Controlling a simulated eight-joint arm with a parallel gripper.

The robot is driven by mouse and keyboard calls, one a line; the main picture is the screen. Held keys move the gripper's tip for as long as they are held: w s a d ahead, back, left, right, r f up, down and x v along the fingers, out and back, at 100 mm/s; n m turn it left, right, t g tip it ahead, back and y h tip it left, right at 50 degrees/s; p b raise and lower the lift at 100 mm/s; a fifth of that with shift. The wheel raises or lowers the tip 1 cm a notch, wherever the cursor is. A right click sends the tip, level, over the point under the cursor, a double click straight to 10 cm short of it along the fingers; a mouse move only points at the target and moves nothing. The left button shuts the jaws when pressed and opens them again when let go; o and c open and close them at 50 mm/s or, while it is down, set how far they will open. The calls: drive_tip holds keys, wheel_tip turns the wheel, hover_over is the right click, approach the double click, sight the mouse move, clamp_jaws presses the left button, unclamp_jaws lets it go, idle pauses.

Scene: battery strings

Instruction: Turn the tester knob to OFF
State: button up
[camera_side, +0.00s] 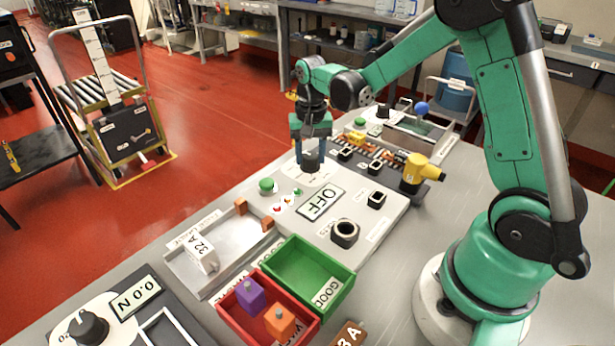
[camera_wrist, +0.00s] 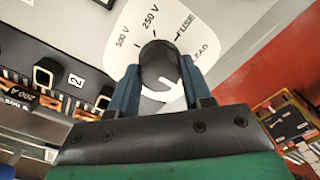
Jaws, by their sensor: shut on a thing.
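The tester knob (camera_wrist: 158,64) is a black round knob on a white dial (camera_wrist: 135,25). My gripper (camera_wrist: 160,72) is shut on the knob, with one blue finger on each side. In the side view my gripper (camera_side: 310,152) points down over the tester panel (camera_side: 375,222), with the knob (camera_side: 311,162) between its fingers. The tester display (camera_side: 320,203) reads OFF. The knob's pointer direction cannot be made out.
A green button (camera_side: 266,185) and small coloured lamps stand beside the dial. A fuse row (camera_side: 365,150) and a yellow tool (camera_side: 418,172) lie behind. Green (camera_side: 325,255) and red (camera_side: 225,312) bins, and a grey tray (camera_side: 205,280) with a white block, are in front.

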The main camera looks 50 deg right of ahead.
sight(311, 189)
drive_tip(key=o, duration=1)
drive_tip(key=shift+o, duration=0.2)
drive_tip(key=shift+r, duration=0.1)
drive_tip(key=shift+r, duration=1.65)
drive_tip(key=shift+s+a+r, duration=0.15)
drive_tip(key=shift+a+r, duration=0.1)
drive_tip(key=shift+r, duration=0.1)
drive_tip(key=s+a+r+n+t, duration=0.6)
drive_tip(key=s+a+n+t, duration=0.1)
drive_tip(key=s+a+n, duration=0.1)
drive_tip(key=shift+s+a+n, duration=0.15)
drive_tip(key=shift+s+n, duration=0.35)
